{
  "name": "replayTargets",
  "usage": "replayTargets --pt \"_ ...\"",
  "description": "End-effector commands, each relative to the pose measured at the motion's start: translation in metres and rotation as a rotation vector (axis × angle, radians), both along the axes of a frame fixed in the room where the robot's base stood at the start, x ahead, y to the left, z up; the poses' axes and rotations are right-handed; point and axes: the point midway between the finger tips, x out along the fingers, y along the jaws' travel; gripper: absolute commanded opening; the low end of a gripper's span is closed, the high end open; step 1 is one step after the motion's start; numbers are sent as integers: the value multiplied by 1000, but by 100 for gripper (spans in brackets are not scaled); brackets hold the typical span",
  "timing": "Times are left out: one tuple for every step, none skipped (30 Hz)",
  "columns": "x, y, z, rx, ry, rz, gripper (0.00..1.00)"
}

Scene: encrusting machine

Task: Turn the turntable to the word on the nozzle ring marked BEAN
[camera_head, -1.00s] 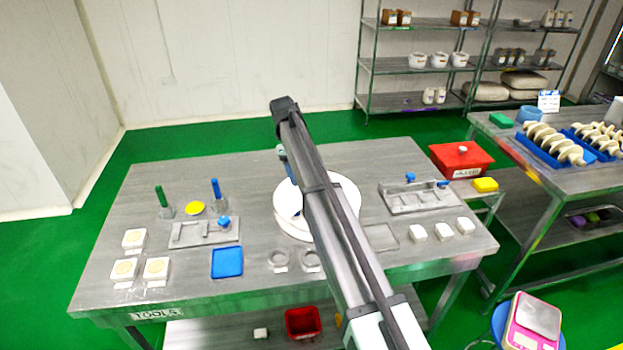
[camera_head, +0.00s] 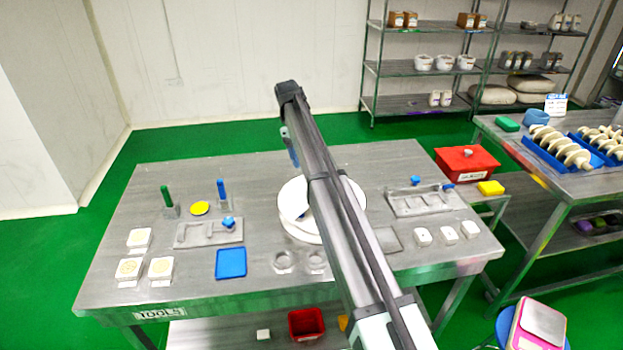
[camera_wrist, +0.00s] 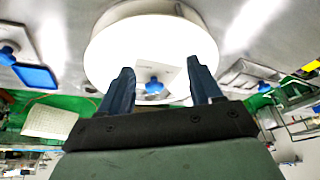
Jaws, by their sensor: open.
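The turntable (camera_head: 297,224) is a round white disc in the middle of the steel table, partly hidden behind my arm. In the wrist view the turntable (camera_wrist: 120,48) fills the upper middle, with a blue knob (camera_wrist: 153,86) and a pale grey patch on it. My gripper (camera_wrist: 160,66) is open, its two dark fingers apart on either side of the knob in the picture. No contact can be made out. Two small clear rings (camera_head: 283,262) (camera_head: 316,262) lie on the table in front of the turntable. I cannot read the word BEAN on anything.
A grey fixture (camera_head: 208,233) and a blue tray (camera_head: 231,263) stand left of the turntable. Another fixture (camera_head: 425,203) and several white blocks (camera_head: 446,235) stand to its right. A red box (camera_head: 467,163) is beyond the right edge. The table's back left is clear.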

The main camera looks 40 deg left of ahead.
Motion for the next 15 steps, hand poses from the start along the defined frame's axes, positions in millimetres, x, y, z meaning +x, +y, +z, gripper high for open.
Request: replayTargets --pt "1 -16 15 14 -11 -12 64" --pt "3 -24 23 21 -17 -18 64" --pt "1 -33 32 32 -22 -24 64" --pt "1 -40 40 41 -26 -28 64" --pt "0 -46 45 50 -28 -31 64" --pt "-2 -54 53 61 -32 -36 64" --pt "-3 -60 58 71 -34 -39 64" --pt "-5 -66 63 82 -37 -40 64" --pt "-7 -73 70 95 -40 -42 64" --pt "-10 -78 74 108 -40 -38 64" --pt "-13 -83 78 121 -40 -30 64" --pt "-17 -90 84 138 -41 -21 64" --pt "-21 -96 88 154 -38 -3 64" --pt "-25 -101 91 169 -36 15 64" --pt "-30 -106 95 192 -31 51 64"
